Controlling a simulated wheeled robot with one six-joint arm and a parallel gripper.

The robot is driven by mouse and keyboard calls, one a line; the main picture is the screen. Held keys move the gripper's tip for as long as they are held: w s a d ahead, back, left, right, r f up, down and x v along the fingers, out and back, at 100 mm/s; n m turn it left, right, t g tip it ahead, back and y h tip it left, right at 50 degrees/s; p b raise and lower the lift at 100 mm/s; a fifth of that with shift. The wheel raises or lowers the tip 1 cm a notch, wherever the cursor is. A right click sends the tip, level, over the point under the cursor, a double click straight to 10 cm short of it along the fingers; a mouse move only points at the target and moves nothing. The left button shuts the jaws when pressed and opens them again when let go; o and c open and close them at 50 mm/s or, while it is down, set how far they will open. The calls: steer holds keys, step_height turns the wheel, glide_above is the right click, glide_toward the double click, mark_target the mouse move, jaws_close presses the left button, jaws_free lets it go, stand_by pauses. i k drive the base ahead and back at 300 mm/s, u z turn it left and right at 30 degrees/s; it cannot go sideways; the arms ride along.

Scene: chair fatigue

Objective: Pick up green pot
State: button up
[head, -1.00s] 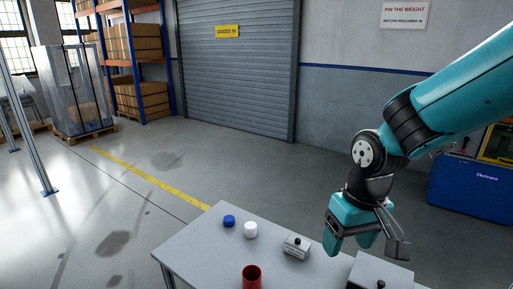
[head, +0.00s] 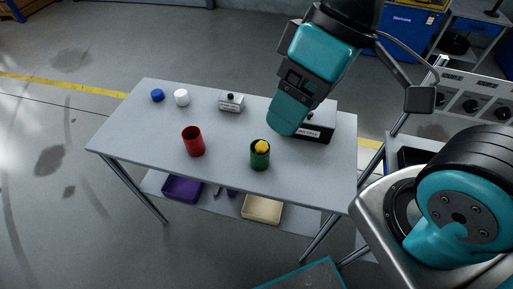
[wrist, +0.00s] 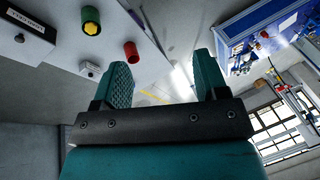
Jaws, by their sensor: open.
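The green pot (head: 260,159) stands upright near the front edge of the grey table, with a yellow thing (head: 262,146) in its mouth. My gripper (head: 285,125) is behind and slightly right of the pot in the head view, above the table and apart from it. In the wrist view my gripper (wrist: 162,62) is open, with nothing between its two teal fingers. The green pot (wrist: 90,28) and its yellow centre (wrist: 91,29) show there at the upper left, outside the fingers.
A red pot (head: 193,143) stands left of the green one. Blue (head: 157,96) and white (head: 182,97) pieces and a small labelled block (head: 231,102) sit toward the back. A labelled dark-topped box (head: 318,128) is close to my gripper. Purple (head: 182,188) and cream (head: 262,208) trays lie below.

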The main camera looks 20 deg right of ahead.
mark_target(259, 162)
steer(key=u, duration=0.05)
steer(key=k, duration=1)
steer(key=u, duration=1.35)
steer(key=i, duration=1.05)
steer(key=z, duration=2.25)
steer(key=i, duration=0.5)
